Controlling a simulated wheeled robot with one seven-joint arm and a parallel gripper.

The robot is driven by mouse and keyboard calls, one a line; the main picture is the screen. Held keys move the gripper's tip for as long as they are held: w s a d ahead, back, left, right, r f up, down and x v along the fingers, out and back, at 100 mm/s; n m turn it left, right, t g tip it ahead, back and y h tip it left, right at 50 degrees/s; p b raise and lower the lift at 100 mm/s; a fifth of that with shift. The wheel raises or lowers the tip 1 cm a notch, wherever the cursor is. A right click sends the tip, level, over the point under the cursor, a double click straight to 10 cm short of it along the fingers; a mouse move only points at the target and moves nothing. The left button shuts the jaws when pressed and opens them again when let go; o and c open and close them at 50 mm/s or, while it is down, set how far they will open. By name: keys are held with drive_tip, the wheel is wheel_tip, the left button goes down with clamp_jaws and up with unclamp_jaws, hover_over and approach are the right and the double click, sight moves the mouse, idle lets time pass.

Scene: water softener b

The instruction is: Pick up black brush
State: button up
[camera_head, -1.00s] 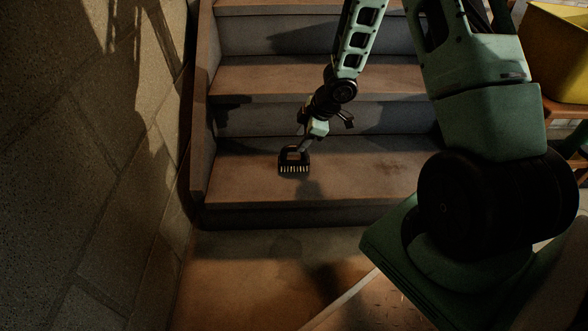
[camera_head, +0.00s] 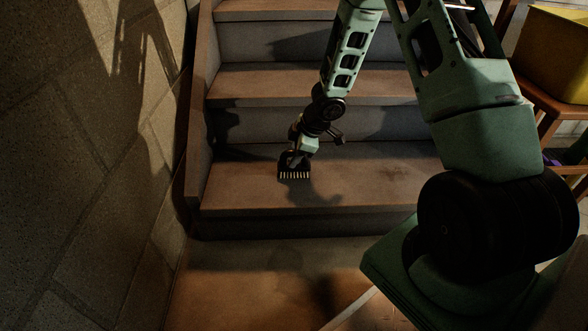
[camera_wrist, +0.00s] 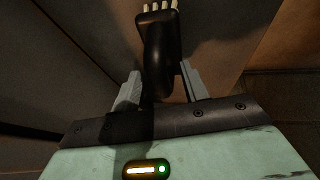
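The black brush (camera_head: 294,166) with pale bristles lies on a stair tread, near its left part, in the head view. The bristles face the front of the step. My gripper (camera_head: 300,152) is low over the tread at the brush's handle and partly covers it. In the wrist view the brush's dark curved handle (camera_wrist: 159,62) lies between the two grey fingers of my gripper (camera_wrist: 160,80), with the bristles at the top edge. The fingers are apart, one on each side of the handle, with a narrow gap visible. Whether either finger touches it is hard to tell.
Wooden stairs (camera_head: 350,205) rise ahead, with a side board on the left next to a stone wall (camera_head: 90,180). A yellow box (camera_head: 555,55) sits on a wooden stand (camera_head: 550,105) at the right. The tread right of the brush is clear.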

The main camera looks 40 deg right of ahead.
clamp_jaws()
drive_tip(key=shift+r, duration=0.1)
wheel_tip(320, 180, up, 10)
drive_tip(key=p, duration=0.9)
drive_tip(key=shift+p, duration=0.35)
drive_tip(key=c, duration=0.9)
unclamp_jaws()
